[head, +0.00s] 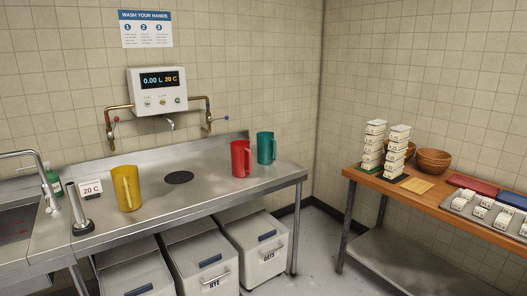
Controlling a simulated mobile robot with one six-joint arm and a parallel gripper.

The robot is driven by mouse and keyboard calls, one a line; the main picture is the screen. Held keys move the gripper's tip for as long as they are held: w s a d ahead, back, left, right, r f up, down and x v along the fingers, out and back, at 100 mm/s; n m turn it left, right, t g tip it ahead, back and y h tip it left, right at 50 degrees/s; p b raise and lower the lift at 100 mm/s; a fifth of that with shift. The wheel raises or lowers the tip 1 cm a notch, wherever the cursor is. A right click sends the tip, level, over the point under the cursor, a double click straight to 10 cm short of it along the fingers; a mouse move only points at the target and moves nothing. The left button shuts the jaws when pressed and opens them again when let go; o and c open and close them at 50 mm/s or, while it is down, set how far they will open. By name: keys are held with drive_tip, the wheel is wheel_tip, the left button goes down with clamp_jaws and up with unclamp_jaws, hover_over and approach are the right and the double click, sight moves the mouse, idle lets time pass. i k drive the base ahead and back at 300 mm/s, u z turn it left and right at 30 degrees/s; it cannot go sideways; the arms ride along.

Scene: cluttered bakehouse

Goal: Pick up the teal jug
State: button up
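The teal jug (265,148) stands upright near the back right end of the steel counter (213,182). Its handle points to the right. A red jug (238,158) stands close in front of it and to the left, with a narrow overlap or small gap between them. A yellow jug (122,188) stands farther left on the same counter. My gripper does not show in this view.
A dark round disc (179,177) lies on the counter between the yellow and red jugs. A wall dispenser (157,91) with a spout hangs above. Lidded bins (257,265) stand below. A wooden table (412,195) with stacked tubs and bowls is at right, across a floor gap.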

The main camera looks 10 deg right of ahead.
sight(266, 144)
drive_tip(key=u, duration=0.1)
drive_tip(key=i, duration=1.4)
drive_tip(key=u, duration=0.6)
drive_tip(key=i, duration=0.45)
drive_tip(key=u, duration=0.1)
